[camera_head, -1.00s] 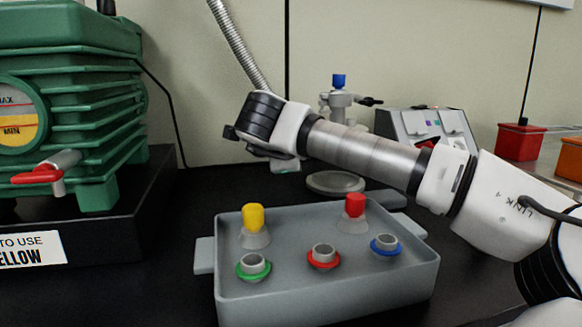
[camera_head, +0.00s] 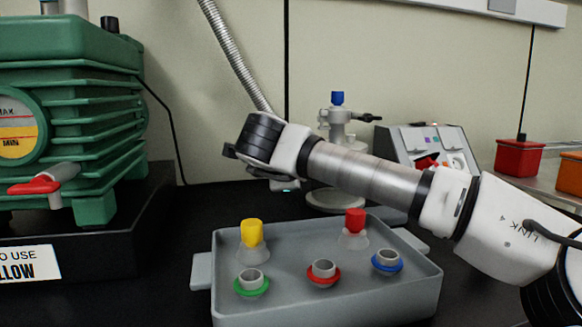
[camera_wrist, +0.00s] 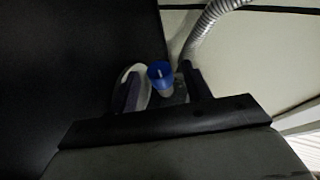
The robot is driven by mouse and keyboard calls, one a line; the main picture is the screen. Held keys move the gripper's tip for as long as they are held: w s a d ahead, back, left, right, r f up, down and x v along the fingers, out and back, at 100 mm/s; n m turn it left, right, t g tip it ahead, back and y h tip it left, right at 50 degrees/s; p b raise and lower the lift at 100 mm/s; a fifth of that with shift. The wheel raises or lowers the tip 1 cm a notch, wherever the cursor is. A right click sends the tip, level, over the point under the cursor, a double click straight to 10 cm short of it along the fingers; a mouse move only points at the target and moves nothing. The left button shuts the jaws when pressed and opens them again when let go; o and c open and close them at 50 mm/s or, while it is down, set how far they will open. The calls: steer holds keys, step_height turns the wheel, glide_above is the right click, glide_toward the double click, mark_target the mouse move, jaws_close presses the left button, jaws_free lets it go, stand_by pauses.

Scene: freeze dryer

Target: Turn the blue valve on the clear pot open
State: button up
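The blue valve (camera_head: 338,98) sits on top of a grey-white fitting (camera_head: 337,122) at the back, behind my arm. Its lower part and the pot itself are mostly hidden by the arm, and I cannot make out clear walls. In the wrist view the blue valve (camera_wrist: 160,71) shows near the middle, seen end-on with a pale line across its top. My gripper (camera_wrist: 160,88) has its two dark fingers apart, one on each side of the valve in the picture. The valve looks beyond the fingers, and I see no contact.
A grey tray (camera_head: 320,297) with stoppers and coloured rings stands in front, below my arm. A green pump (camera_head: 75,110) is at the left. A grey control box (camera_head: 425,145) and red container (camera_head: 519,158) stand at the right. A ribbed hose (camera_head: 235,55) hangs behind.

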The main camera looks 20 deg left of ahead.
steer(key=shift+s+r, duration=0.1)
steer(key=p+v, duration=0.2)
steer(key=v, duration=1.1)
steer(key=shift+s, duration=0.3)
steer(key=shift+d+p, duration=0.15)
steer(key=shift+p, duration=0.15)
